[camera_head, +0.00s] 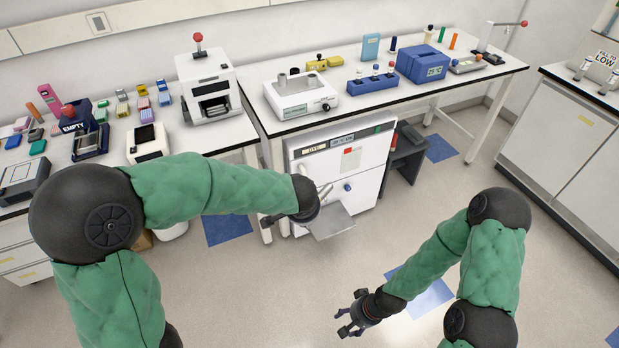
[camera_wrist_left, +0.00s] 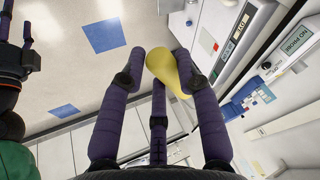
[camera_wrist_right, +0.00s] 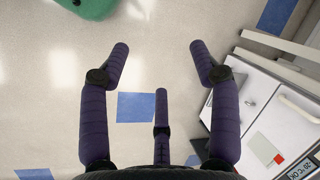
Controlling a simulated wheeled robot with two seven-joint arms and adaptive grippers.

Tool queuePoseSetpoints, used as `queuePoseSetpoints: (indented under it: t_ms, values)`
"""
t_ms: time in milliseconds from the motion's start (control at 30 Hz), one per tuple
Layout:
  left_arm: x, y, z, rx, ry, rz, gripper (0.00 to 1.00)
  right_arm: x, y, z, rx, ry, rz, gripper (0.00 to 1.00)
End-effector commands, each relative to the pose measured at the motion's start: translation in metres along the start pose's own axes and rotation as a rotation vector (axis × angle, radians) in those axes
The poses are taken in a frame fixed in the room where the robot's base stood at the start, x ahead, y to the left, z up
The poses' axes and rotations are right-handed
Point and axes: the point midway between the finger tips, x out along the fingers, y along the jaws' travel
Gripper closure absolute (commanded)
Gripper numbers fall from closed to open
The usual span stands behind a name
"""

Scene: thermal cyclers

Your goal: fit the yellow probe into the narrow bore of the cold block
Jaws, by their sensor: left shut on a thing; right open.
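The yellow probe (camera_wrist_left: 165,68) is between the purple fingers of my left gripper (camera_wrist_left: 158,62), which is shut on it. It looks wide and rounded at one end and narrows at the other. In the head view my left gripper (camera_head: 320,200) is in front of the under-bench cabinet, and the probe cannot be made out. A white instrument (camera_head: 298,98) with metal cylinders on top stands on the bench; its panel reads NO PROBE (camera_wrist_left: 297,42) in the left wrist view. I cannot tell surely whether it is the cold block. My right gripper (camera_head: 350,318) is open and empty above the floor (camera_wrist_right: 150,60).
A blue tube rack (camera_head: 372,84) and a blue box with a display (camera_head: 423,64) stand right of the instrument. The white cabinet (camera_head: 365,160) is under the bench, with a metal plate (camera_head: 333,222) sticking out. Open floor lies in front.

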Motion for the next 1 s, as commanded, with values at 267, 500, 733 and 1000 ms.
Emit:
queuePoseSetpoints:
  t_ms: [267,500,733,1000]
  values:
    - [0.000,0.000,0.000,-0.001,0.000,-0.001,1.00,-0.038,-0.043,-0.112,0.122,-0.003,-0.010,0.37]
    - [0.000,0.000,0.000,-0.001,0.000,-0.001,1.00,-0.109,-0.095,-0.189,0.229,-0.025,-0.030,0.37]
    - [0.000,-0.001,0.000,-0.002,0.000,-0.001,1.00,-0.188,-0.156,-0.248,0.323,-0.012,-0.055,0.37]
    - [0.000,0.000,0.000,-0.002,0.000,-0.001,1.00,-0.270,-0.249,-0.298,0.426,0.071,-0.075,0.37]
